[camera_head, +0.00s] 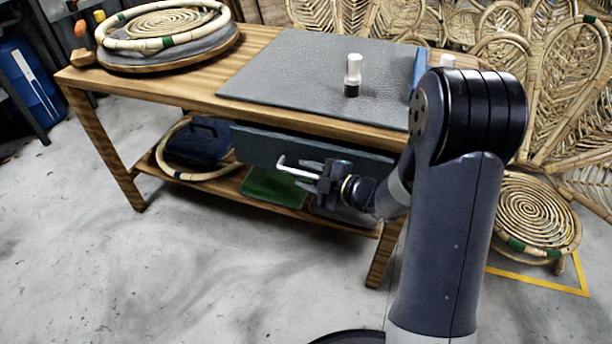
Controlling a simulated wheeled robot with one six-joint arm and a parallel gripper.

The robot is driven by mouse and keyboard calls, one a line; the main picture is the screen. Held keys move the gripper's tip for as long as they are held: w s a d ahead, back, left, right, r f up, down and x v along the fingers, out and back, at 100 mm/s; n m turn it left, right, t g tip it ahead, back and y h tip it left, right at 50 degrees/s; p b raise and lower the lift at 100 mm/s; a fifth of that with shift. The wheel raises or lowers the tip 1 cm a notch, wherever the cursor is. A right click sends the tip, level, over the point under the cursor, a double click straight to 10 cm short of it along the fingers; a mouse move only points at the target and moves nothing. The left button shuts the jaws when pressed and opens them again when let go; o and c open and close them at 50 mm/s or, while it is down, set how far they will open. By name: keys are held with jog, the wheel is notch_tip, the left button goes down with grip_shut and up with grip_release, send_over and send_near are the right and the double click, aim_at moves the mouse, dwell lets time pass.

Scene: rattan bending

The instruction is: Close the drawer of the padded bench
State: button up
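The padded bench is a wooden table with a grey textured pad (310,75) on its top. Its drawer has a dark grey-green front (262,146) just below the top's front edge. From this angle I cannot tell how far the drawer stands out. A pale bar handle (292,169) shows in front of the drawer front. My gripper (304,172) is at the handle's right part, in front of the drawer, with its fingers pointing left. The fingers overlap the handle in view, and I cannot tell whether they grip it. My arm hides the drawer's right end.
A white-capped bottle (353,75) stands on the pad. Rattan rings lie on a round stand (170,50) at the bench's left end. The lower shelf holds a green tray (272,188), a dark blue case (196,141) and a rattan ring. Rattan chairs (535,210) stand right. The front floor is clear.

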jog(key=shift+w+a, duration=0.2)
jog(key=shift+a, duration=0.05)
jog(key=shift+c, duration=0.6)
grip_shut()
